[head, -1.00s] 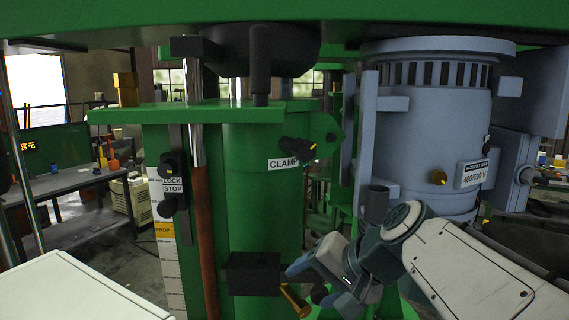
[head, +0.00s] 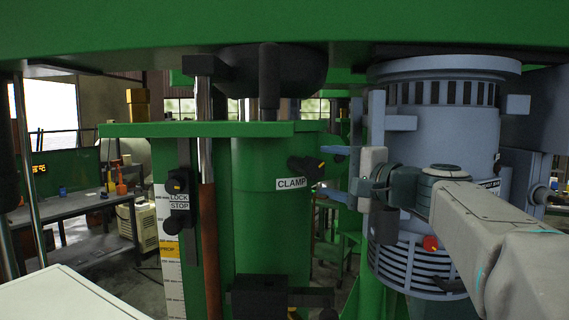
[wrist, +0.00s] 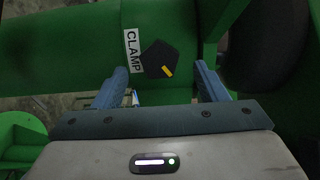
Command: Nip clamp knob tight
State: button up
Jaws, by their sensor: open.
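The clamp knob (head: 303,168) is a black knob with a yellow pointer mark, on the right side of the green column (head: 262,215) beside the white CLAMP label (head: 291,183). The wrist view shows the knob (wrist: 160,59) ahead of the jaws, its yellow mark pointing to the lower right. The CLAMP label (wrist: 133,51) is just left of it. My gripper (head: 332,172) is open, just right of the knob in the head view. In the wrist view its two blue fingers (wrist: 164,84) stand apart on either side of the knob's line, empty and short of it.
A black LOCK STOP knob (head: 178,187) sits left of the column. The grey-blue motor (head: 440,130) stands close behind my arm on the right. A green plate (head: 200,130) juts out above the knob, and a black block (head: 258,298) sits low on the column.

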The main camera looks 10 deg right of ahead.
aim_at(307, 167)
jog(key=p+x, duration=0.1)
jog(key=x, duration=0.6)
jog(key=shift+w+a, duration=0.1)
jog(key=c, duration=1)
